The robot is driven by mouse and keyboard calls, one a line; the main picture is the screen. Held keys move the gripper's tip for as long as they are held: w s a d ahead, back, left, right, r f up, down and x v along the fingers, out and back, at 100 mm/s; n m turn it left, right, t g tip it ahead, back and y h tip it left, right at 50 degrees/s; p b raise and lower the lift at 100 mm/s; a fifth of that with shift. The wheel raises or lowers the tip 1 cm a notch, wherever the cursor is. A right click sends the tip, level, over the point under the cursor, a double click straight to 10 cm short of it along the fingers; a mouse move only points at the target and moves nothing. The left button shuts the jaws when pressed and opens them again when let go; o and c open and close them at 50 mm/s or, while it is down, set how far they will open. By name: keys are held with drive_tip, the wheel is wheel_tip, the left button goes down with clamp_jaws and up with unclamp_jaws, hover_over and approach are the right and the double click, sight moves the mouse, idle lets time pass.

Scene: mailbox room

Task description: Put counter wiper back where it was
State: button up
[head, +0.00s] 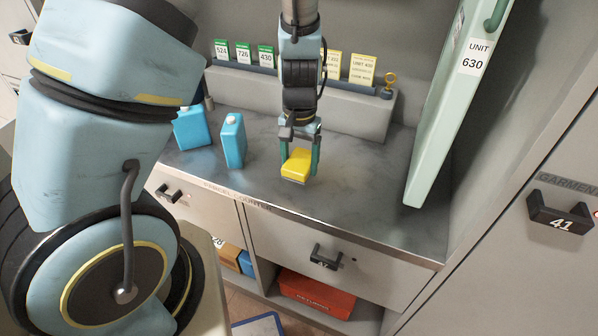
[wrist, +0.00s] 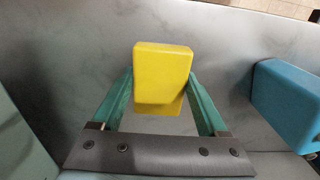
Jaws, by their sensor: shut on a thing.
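The counter wiper appears to be the yellow block (head: 297,164), which also shows in the wrist view (wrist: 162,75). My gripper (head: 300,160) points down over the grey counter (head: 370,190) and is shut on the yellow block. Its two green fingers grip the block from both sides in the wrist view. The block is at or just above the counter near its front edge; I cannot tell whether it touches.
Two blue containers (head: 233,141) stand on the counter left of my gripper. A ledge (head: 345,112) with several green and yellow cards runs behind. The open pale green door of unit 630 (head: 455,110) stands at right. Counter between gripper and door is clear.

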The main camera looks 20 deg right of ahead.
drive_tip(key=shift+f, duration=2.1)
drive_tip(key=shift+f, duration=0.15)
drive_tip(key=o, duration=1.1)
